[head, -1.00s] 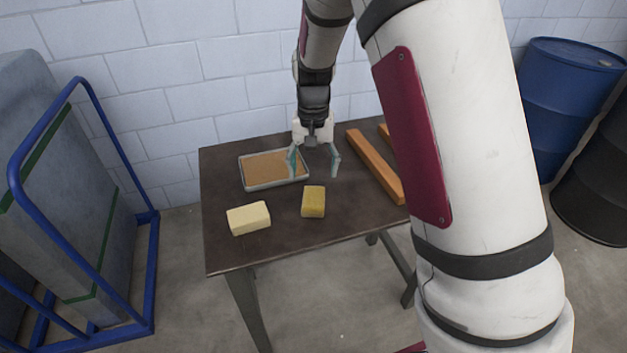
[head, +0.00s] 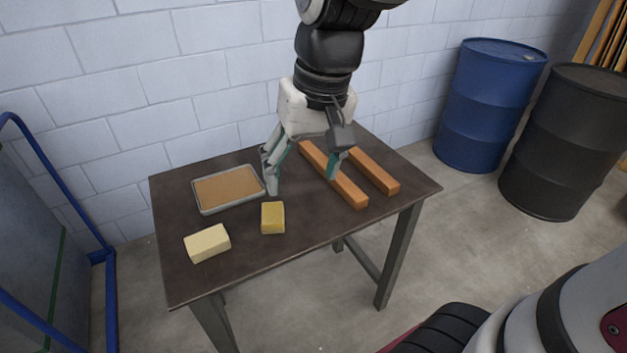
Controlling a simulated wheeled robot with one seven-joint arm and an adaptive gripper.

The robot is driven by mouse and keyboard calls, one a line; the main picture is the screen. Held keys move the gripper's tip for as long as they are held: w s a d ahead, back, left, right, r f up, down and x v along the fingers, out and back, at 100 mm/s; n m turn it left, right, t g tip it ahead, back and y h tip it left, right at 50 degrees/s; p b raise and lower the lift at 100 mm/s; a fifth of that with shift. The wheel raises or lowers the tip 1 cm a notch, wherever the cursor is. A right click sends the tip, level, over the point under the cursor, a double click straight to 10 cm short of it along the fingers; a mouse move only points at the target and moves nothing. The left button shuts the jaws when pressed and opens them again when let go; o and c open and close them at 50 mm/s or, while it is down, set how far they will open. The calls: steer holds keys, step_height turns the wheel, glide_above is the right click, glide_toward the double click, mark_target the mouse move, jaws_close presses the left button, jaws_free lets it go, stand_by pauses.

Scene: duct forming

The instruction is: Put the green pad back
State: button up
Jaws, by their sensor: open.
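I see no separate green pad in the head view. A mustard-yellow block (head: 273,217) lies on the dark table, and a paler cream block (head: 207,243) lies to its left, nearer the front left edge. My gripper (head: 302,184) points down over the table, behind and to the right of the mustard block. Its fingers are spread apart, with teal fingertips and nothing visible between them. The right finger is in front of the orange-brown bars in the picture; I cannot tell its exact height.
A shallow metal tray (head: 234,204) with a flat tan surface inside lies left of my gripper. Two long orange-brown bars (head: 347,188) lie on the right. The dark table (head: 310,232) is clear at its front middle. Blue and black drums stand beyond it; a blue-framed cart stands left.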

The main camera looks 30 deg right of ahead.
steer(key=s+n+t+h, duration=0.1)
steer(key=s, duration=1.1)
steer(key=shift+s+d+r+n, duration=0.15)
steer(key=shift+s+d+n, duration=0.1)
steer(key=shift+d+n, duration=0.15)
